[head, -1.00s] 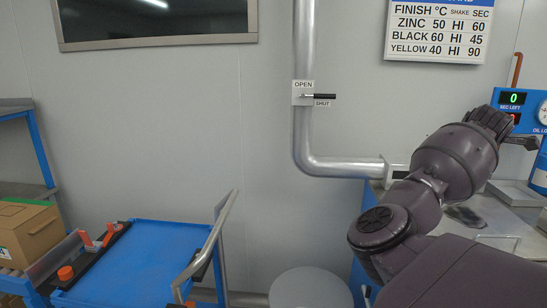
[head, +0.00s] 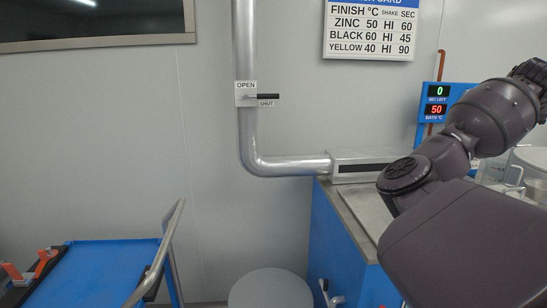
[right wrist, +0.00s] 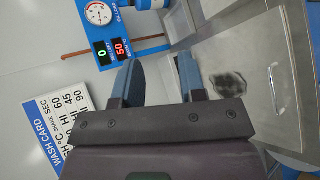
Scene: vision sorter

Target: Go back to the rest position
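My right arm (head: 455,165) reaches across the right side of the head view, over the metal-topped bench, and its hand runs to the right edge. My right gripper (right wrist: 158,80) shows in the right wrist view with its two blue-grey fingers apart and nothing between them. It points towards the bench top and the blue display panel (right wrist: 125,42). My left gripper and left arm are not in view.
A blue bench (head: 340,250) with a metal top stands under my right arm. A blue cart (head: 105,270) with a metal handle is at lower left. A round grey lid (head: 270,290) sits between them. A pipe (head: 246,90) with a lever runs down the wall.

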